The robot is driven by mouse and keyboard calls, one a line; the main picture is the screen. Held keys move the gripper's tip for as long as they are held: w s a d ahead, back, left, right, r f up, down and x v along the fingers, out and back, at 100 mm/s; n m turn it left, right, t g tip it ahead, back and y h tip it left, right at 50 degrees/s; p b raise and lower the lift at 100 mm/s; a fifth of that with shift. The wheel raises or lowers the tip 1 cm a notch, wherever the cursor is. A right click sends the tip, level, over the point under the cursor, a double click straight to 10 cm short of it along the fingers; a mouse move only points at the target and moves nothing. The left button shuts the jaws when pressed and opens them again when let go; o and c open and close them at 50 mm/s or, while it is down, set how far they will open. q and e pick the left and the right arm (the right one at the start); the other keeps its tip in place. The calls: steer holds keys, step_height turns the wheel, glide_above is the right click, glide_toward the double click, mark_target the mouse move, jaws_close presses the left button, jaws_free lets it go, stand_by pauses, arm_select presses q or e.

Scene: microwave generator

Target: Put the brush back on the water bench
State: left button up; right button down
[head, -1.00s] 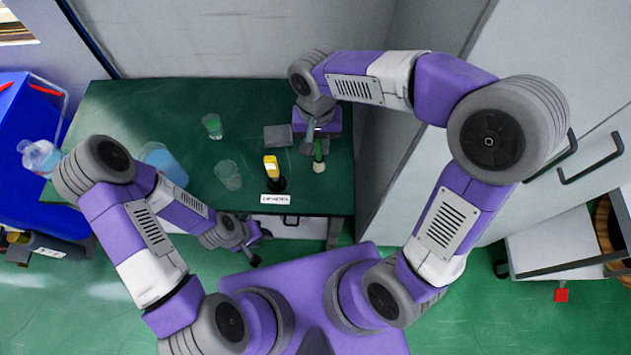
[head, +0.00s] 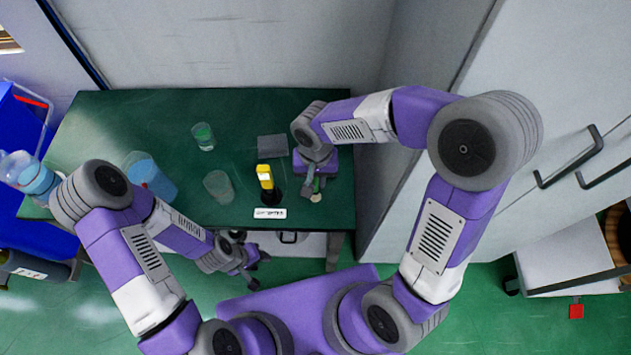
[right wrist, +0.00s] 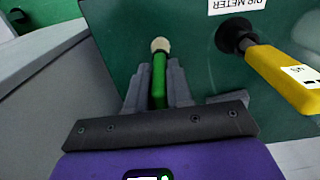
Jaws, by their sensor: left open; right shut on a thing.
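The brush has a green handle and a pale round tip; it shows in the head view (head: 316,190) and in the right wrist view (right wrist: 159,80). My right gripper (head: 310,188) is shut on the green handle, and its two fingers flank it in the right wrist view (right wrist: 158,88). The brush is over the right part of the dark green bench (head: 240,112); I cannot tell whether its tip touches the top. My left gripper (head: 252,277) is open and empty, low in front of the bench's front edge.
A yellow and black meter (head: 266,182) stands left of the brush, behind a white label (head: 270,213). A grey square pad (head: 272,146), clear cups (head: 218,185), a green-filled glass (head: 203,137) and a blue-liquid container (head: 150,176) are on the bench. A grey cabinet (head: 480,190) borders the right side.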

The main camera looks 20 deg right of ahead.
steer(key=shift+f, duration=0.3)
steer(key=c, duration=1)
jaws_free()
steer(key=shift+r, duration=0.15)
step_height(320, 180, up, 12)
steer(key=p, duration=0.4)
